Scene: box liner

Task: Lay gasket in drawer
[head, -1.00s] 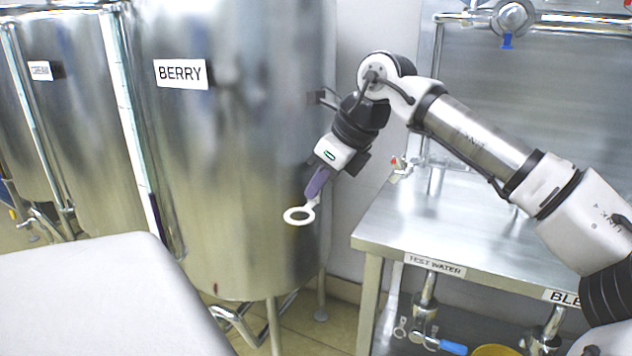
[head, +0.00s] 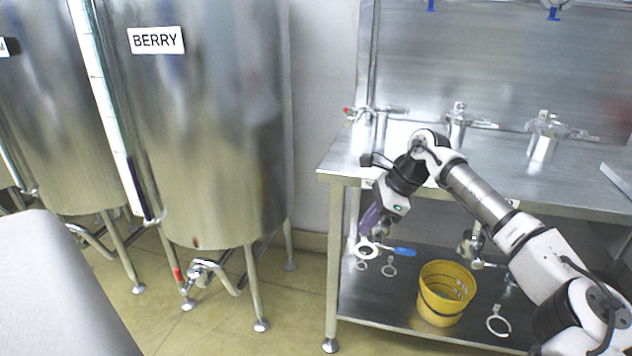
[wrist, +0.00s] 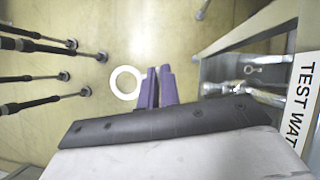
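The gasket (head: 357,248) is a white flat ring. My gripper (head: 368,227) has purple fingers, closed on the ring's edge, and the ring hangs below the fingertips. In the head view it appears in front of the bench's left end, below the bench top. The wrist view shows the gasket (wrist: 113,83) just left of the close-set purple fingers (wrist: 152,86), with the floor behind it. I see no drawer in either view.
The steel bench (head: 345,172) has valves on top. Its lower shelf (head: 398,310) holds a yellow bucket (head: 440,312) and loose ring clamps. A blue-handled valve (head: 405,251) is close to the gasket. Steel tanks (head: 200,130) stand left; floor (head: 290,325) between is clear.

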